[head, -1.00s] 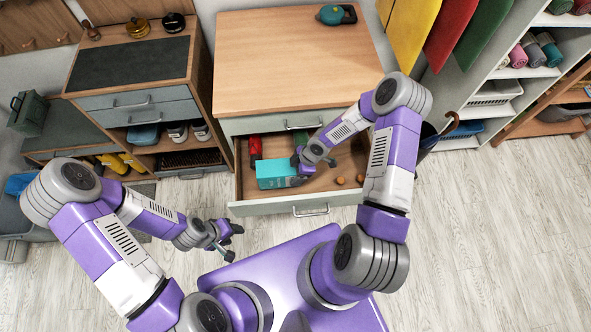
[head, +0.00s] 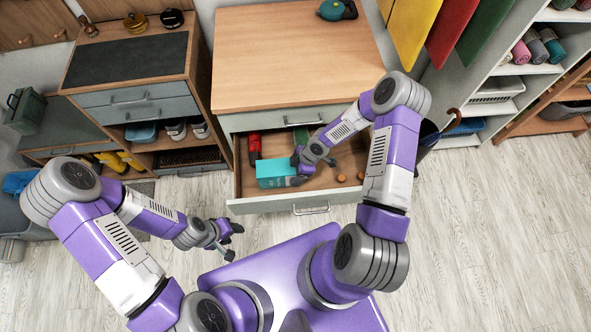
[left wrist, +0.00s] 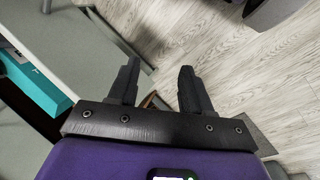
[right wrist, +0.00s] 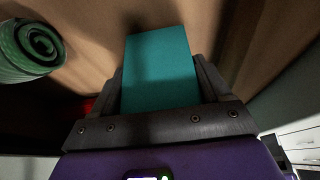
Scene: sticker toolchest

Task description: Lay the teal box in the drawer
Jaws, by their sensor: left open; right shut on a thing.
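The teal box (head: 275,172) is in the open drawer (head: 280,204), at its front left part in the head view. My right gripper (head: 299,177) reaches into the drawer and is shut on the box. In the right wrist view the teal box (right wrist: 160,68) sits between both fingers, with the drawer's wooden floor close beyond it. Whether the box touches the floor cannot be told. My left gripper (head: 226,240) is open and empty, in front of the drawer and to its left. Its spread fingers show in the left wrist view (left wrist: 158,90).
The drawer also holds a red item (head: 255,147) at back left, small orange things (head: 341,178) at right and a green roll (right wrist: 30,48). A teal tool (head: 333,10) lies on the chest top (head: 290,60). A cabinet (head: 130,100) stands to the left.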

